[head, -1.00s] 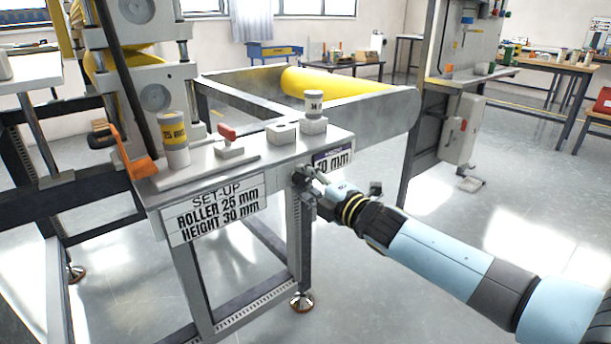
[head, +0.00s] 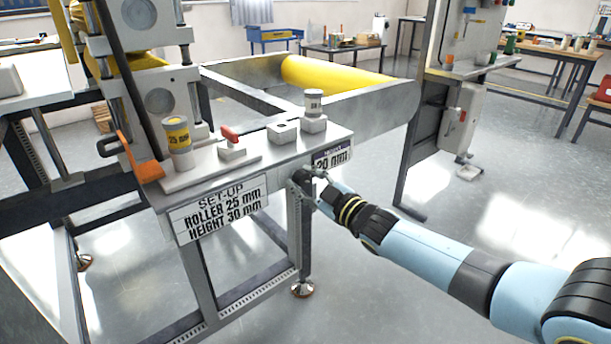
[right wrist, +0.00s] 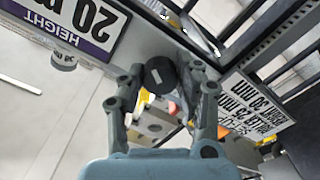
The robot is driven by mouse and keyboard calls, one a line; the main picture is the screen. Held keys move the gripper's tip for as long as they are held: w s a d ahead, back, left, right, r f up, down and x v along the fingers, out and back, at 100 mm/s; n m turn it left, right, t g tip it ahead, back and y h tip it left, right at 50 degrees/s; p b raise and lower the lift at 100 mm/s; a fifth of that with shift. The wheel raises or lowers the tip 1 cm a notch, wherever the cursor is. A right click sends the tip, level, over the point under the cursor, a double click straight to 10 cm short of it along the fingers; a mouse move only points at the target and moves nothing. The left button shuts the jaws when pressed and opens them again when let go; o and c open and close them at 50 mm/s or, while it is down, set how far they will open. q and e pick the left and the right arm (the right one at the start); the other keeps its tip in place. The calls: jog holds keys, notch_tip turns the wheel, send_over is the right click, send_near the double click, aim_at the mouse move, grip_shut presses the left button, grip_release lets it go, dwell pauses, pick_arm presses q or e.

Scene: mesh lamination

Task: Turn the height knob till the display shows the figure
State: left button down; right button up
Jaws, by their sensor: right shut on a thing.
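The black round height knob (right wrist: 161,76) sits below the front edge of the machine's bench. My right gripper (right wrist: 150,92) is shut on it, one finger on each side. In the head view, my right gripper (head: 312,184) covers most of the knob. The height display (head: 332,158) just above reads 20 mm. It shows upside down in the right wrist view (right wrist: 92,18), with a purple HEIGHT strip. The set-up sign (head: 219,208) on the bench front reads ROLLER 25 mm, HEIGHT 30 mm. My left gripper is not in view.
On the bench top stand a yellow-banded 25 mm roller piece (head: 178,138), a red-handled block (head: 231,145), a grey block (head: 283,131) and a small cylinder on a base (head: 313,110). An orange handle (head: 140,160) is at the left.

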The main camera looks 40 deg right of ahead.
jog(key=m+p, duration=0.1)
jog(key=m, duration=0.4)
jog(key=shift+m+p, duration=0.3)
jog(key=shift+p, duration=0.05)
jog(key=m+p, duration=0.1)
jog(key=m, duration=0.3)
jog(key=shift+s+f+m, duration=0.1)
jog(key=shift+m, duration=0.6)
jog(key=o, duration=1.1)
jog(key=shift+o, duration=0.2)
jog(key=shift+s, duration=0.35)
jog(key=s, duration=1.1)
jog(key=shift+d, duration=0.4)
